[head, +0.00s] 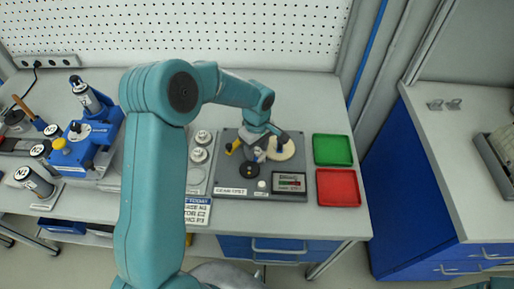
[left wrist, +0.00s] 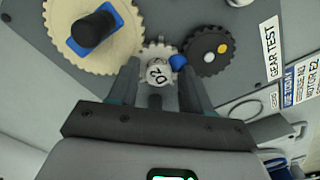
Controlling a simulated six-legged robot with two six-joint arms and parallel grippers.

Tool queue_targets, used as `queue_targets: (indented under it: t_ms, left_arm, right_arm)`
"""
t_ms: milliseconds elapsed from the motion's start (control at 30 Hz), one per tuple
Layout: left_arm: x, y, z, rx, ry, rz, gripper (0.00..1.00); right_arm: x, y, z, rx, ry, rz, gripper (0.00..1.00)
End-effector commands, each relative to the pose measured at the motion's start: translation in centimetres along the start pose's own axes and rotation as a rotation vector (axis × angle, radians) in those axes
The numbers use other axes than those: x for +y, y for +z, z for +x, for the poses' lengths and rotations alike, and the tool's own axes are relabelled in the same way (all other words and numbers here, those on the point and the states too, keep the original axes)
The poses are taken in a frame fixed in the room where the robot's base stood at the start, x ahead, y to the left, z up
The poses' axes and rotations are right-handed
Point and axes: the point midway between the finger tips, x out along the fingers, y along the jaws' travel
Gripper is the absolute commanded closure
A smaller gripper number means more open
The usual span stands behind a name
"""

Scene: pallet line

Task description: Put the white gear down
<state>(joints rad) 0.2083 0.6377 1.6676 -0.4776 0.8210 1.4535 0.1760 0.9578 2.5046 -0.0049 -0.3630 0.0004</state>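The white gear (left wrist: 158,72), small and marked 20, shows between the fingers of my left gripper (left wrist: 160,62) in the left wrist view. The fingers stand against its two sides and look shut on it. The gear lies between a large cream gear (left wrist: 70,50) with a black handle and a dark gear (left wrist: 208,52) with white and yellow dots. Whether it touches the plate is not clear. In the head view my left gripper (head: 260,152) is over the grey gear plate (head: 228,180), largely covering the white gear. My right gripper is out of view.
A green tray (head: 332,150) and a red tray (head: 338,188) lie right of the plate. A small display (head: 289,182) sits at the plate's front. The bench behind the plate is clear.

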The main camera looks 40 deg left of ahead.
Motion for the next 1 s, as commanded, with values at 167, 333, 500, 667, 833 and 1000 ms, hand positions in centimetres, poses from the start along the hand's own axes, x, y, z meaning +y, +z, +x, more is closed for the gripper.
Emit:
queue_targets:
  t_ms: [167, 333, 500, 667, 833, 1000]
  left_arm:
    - [0.1, 0.1, 0.1, -0.002, 0.001, 0.001, 0.47]
    - [0.1, 0.1, 0.1, -0.002, 0.001, 0.001, 0.47]
    - [0.0, 0.1, 0.1, -0.002, 0.001, 0.001, 0.47]
    - [0.0, 0.1, 0.1, -0.002, 0.000, 0.001, 0.47]
    - [0.0, 0.1, -0.1, -0.002, 0.000, 0.001, 0.47]
    - [0.1, 0.0, -1.9, 0.002, 0.005, 0.001, 0.47]
  right_arm:
    - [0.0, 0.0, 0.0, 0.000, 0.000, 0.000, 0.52]
    - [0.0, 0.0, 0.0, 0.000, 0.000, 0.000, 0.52]
    - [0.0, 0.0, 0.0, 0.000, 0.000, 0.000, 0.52]
    - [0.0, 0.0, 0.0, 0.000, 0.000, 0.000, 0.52]
    - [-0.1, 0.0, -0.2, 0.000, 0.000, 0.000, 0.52]
    - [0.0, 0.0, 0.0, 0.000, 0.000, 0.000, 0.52]
